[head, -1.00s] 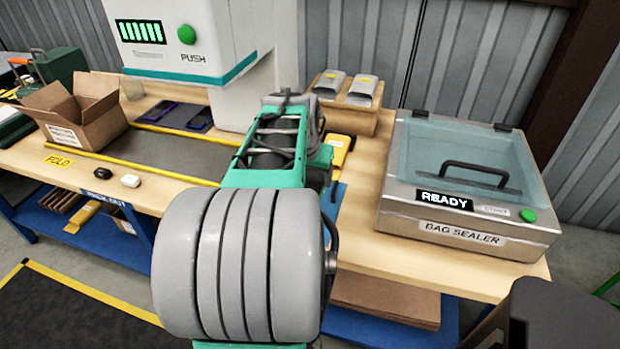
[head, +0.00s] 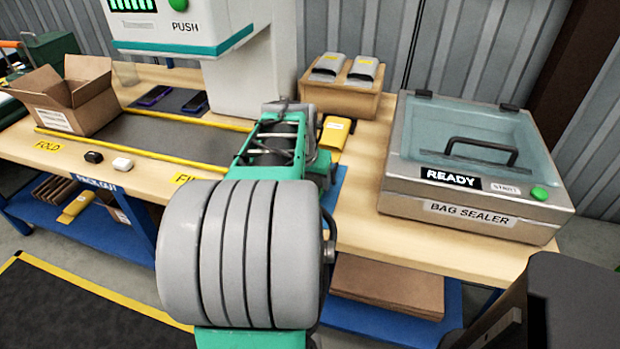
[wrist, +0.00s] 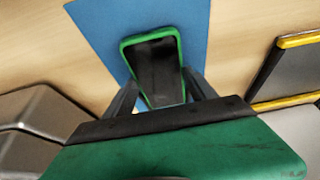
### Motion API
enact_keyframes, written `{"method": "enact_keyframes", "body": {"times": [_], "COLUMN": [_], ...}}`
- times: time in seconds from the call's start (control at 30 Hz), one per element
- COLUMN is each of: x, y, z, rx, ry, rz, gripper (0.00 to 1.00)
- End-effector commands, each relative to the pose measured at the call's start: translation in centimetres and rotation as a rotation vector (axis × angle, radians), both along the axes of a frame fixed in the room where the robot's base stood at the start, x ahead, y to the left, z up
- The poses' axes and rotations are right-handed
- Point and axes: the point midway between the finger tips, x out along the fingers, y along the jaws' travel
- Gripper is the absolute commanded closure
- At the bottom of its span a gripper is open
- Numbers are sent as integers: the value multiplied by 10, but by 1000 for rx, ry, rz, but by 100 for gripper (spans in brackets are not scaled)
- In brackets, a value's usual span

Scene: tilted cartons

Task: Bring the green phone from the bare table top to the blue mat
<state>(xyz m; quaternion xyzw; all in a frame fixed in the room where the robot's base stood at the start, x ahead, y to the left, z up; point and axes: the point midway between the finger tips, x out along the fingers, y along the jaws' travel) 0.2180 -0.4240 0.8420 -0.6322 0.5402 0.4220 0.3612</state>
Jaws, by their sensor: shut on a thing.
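In the wrist view the green phone (wrist: 157,68), with a dark screen, sits between the two fingers of my gripper (wrist: 160,95). My gripper is shut on its near end. The blue mat (wrist: 110,18) lies behind and beneath the phone in that view; I cannot tell whether the phone touches it. In the head view only a strip of the blue mat (head: 333,190) shows to the right of my arm. My arm hides the phone and the fingers there.
The bag sealer (head: 470,165) stands right of the mat. A wooden bin (head: 340,98) with grey pouches and a yellow tool (head: 333,137) stand behind. An open carton (head: 72,95), two dark phones (head: 182,98) and small earbud cases (head: 108,160) are at left. Bare table shows between mat and sealer.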

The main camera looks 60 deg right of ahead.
Motion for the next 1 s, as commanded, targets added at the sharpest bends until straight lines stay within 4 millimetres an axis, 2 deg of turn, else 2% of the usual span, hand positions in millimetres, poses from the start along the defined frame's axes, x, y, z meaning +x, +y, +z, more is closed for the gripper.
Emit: {"method": "enact_keyframes", "body": {"times": [1.0], "x": [0], "y": [0], "z": [-5], "rx": [-1], "ry": [0], "rz": [0], "gripper": [85]}}
